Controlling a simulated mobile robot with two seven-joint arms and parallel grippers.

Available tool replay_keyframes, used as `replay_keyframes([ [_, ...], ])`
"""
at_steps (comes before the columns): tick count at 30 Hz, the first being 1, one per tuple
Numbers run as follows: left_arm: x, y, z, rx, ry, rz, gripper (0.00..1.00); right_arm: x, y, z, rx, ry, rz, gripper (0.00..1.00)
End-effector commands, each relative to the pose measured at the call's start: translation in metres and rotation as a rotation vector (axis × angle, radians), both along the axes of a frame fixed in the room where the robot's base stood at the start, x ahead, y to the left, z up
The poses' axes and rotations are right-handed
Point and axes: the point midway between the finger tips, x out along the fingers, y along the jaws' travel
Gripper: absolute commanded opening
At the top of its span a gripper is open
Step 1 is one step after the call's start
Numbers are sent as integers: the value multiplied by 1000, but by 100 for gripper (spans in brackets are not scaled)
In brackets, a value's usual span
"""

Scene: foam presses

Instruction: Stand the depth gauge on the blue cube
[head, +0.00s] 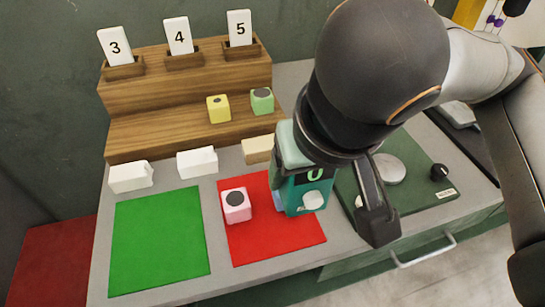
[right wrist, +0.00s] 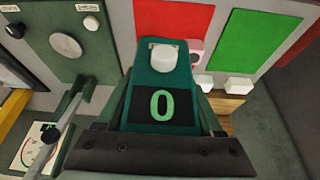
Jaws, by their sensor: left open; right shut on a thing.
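The depth gauge (head: 291,150) is a teal block with a dark display reading 0 and a pale round button. It is upright over the right part of the red mat. My right gripper (head: 335,185) is shut on it; the arm hides its upper right. The right wrist view shows the gauge (right wrist: 142,70) between the fingers. A sliver of the blue cube (head: 278,201) shows at the gauge's lower left; the rest is hidden. I cannot tell whether gauge and cube touch. My left gripper is not in view.
A pink cube (head: 236,206) stands on the red mat (head: 270,245), left of the gauge. The green mat (head: 160,240) is bare. Yellow (head: 218,109) and green (head: 262,101) cubes sit on the wooden step (head: 150,135). A green panel (head: 425,195) with a disc lies right.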

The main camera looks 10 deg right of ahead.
Motion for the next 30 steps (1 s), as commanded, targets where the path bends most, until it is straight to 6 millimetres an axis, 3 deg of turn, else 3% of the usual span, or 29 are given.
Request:
replay_keyframes([
  [6, -2, -6, -13, -8, 14, -11, 50, 55, -8, -30, 3, 8, -10, 3],
  [12, -2, -16, -22, -18, 23, -32, 50, 89, -13, -63, 0, 4, -6, 3],
  [23, 7, -19, -18, -21, 1, -39, 50, 111, -16, -87, 0, 1, -5, 3],
  [30, 8, -20, -26, -19, 6, -44, 50, 112, -16, -119, 0, 0, -2, 3],
])
